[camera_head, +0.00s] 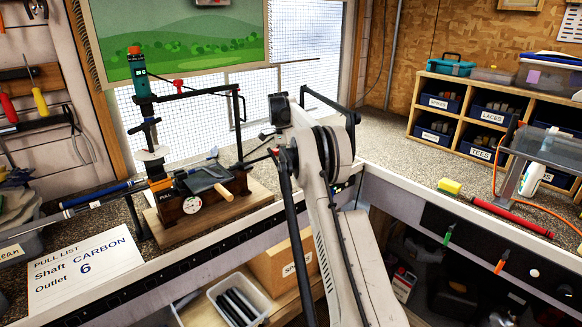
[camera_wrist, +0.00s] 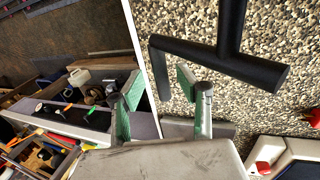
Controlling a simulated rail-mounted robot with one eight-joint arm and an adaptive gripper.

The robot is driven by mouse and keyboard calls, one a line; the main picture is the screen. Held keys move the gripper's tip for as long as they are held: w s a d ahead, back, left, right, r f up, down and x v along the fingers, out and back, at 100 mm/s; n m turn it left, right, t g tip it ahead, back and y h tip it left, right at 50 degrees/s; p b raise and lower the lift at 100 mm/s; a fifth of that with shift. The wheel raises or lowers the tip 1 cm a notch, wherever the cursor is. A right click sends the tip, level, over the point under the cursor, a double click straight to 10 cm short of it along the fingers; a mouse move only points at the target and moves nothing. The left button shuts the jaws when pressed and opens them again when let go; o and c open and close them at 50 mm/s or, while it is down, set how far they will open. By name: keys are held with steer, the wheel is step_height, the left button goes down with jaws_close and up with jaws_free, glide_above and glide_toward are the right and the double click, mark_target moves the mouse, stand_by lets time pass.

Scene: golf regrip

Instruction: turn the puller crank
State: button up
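The puller (camera_head: 190,205) stands on a wooden base on the bench at left in the head view, with a black bar frame (camera_head: 238,105) rising from it. A wooden-handled dark piece (camera_head: 222,192) lies across its front; I cannot tell surely which part is the crank. A blue-and-black shaft (camera_head: 110,192) runs out to its left. My gripper shows in the wrist view (camera_wrist: 158,88), its green-padded fingers apart with nothing visible between them. A black branched bar (camera_wrist: 225,60) is beside and above the right finger, apparently not gripped. In the head view my arm largely hides the gripper.
The pull list card (camera_head: 86,267) reads Shaft CARBON, Outlet 6. Gravelly bench top (camera_head: 392,160) is bare right of my arm.

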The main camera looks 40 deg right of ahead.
step_height(320, 180, up, 10)
stand_by(0.5)
stand_by(0.5)
